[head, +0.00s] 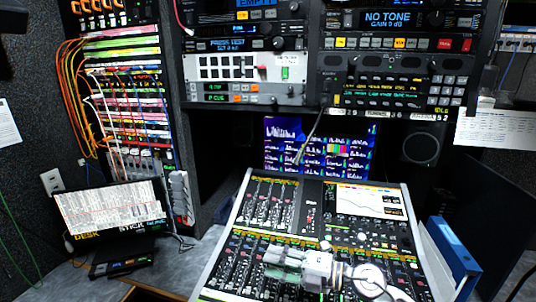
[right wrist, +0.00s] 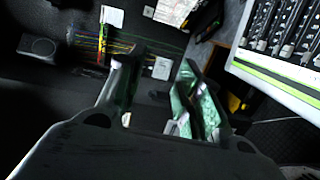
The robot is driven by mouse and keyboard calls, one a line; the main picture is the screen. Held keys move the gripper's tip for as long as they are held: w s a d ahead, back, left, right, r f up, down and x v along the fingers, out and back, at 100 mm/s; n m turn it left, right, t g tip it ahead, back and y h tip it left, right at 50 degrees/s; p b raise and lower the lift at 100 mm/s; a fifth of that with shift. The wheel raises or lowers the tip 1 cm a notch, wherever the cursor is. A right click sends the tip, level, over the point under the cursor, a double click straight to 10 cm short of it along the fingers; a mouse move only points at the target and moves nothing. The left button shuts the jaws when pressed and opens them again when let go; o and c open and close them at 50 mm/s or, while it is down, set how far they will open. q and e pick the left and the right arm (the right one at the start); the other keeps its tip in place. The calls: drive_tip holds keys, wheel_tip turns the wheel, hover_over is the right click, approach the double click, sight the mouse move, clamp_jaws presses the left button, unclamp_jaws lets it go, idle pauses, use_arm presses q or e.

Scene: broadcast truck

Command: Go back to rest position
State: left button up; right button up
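My right gripper (head: 275,265) reaches in over the lower part of the mixing console (head: 232,262) in the head view, its fingers pointing left. In the right wrist view its two fingers (right wrist: 158,72) stand apart with nothing between them, so it is open and empty. The console also shows at the upper right of the right wrist view (right wrist: 285,82). The head view does not show whether the gripper touches the console. My left gripper is in neither view.
A laptop-like screen (head: 110,213) stands on the desk at the left. A blue binder (head: 452,250) stands right of the console. Behind are a monitor (head: 285,150), rack equipment (head: 235,68) and a cabled patch panel (head: 125,95). In the right wrist view, dark floor lies below the gripper.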

wheel_tip(320, 180, up, 6)
drive_tip(key=w+d+m+t, duration=0.1)
drive_tip(key=w+m+t, duration=0.1)
drive_tip(key=m+t, duration=0.35)
drive_tip(key=w+d+f+m+t+h, duration=0.1)
drive_tip(key=w+d+m+t+h, duration=0.2)
drive_tip(key=d+m+t+h, duration=0.75)
drive_tip(key=s+d+f+m+g+h, duration=0.4)
drive_tip(key=d+f+m+g+h, duration=0.4)
drive_tip(key=f+m, duration=0.4)
drive_tip(key=s+f+m+g+y, duration=0.1)
drive_tip(key=s+f+g, duration=0.5)
drive_tip(key=s, duration=0.4)
drive_tip(key=s+f+m+g+y, duration=0.15)
drive_tip(key=s+f+g, duration=0.25)
drive_tip(key=s+f, duration=0.5)
drive_tip(key=s+f+g, duration=0.1)
drive_tip(key=s+f, duration=0.1)
drive_tip(key=f, duration=1.4)
drive_tip(key=s+f, duration=0.2)
drive_tip(key=f, duration=1.3)
drive_tip(key=s+d+f+g, duration=0.1)
drive_tip(key=s+d+f, duration=0.1)
drive_tip(key=s+f, duration=0.8)
drive_tip(key=s+d+f+n, duration=0.1)
drive_tip(key=s+d+f, duration=0.1)
drive_tip(key=s+f, duration=0.8)
drive_tip(key=shift+s+d+f+g, duration=0.3)
drive_tip(key=shift+s+f+g, duration=0.1)
drive_tip(key=shift+s, duration=0.65)
